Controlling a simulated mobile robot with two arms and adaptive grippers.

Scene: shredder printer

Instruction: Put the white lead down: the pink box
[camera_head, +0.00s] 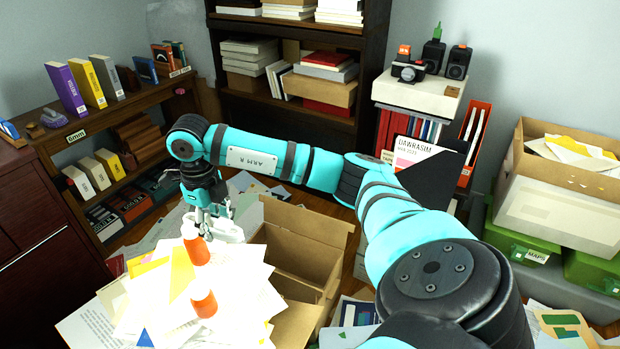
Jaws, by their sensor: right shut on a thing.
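My right arm reaches in from the lower right across to the left. Its gripper (208,224) points down above the paper-strewn floor, behind the pile of white sheets. It is shut on a small white thing (229,234), which I take to be the white lead; its shape is partly hidden by the fingers and blends with the paper. I cannot make out a pink box for certain. My left gripper is not in view.
An open cardboard box (307,234) stands right of the gripper. A low bookshelf (150,97) is at the left, a dark bookcase (283,122) behind. A cardboard box (560,215) sits at the right.

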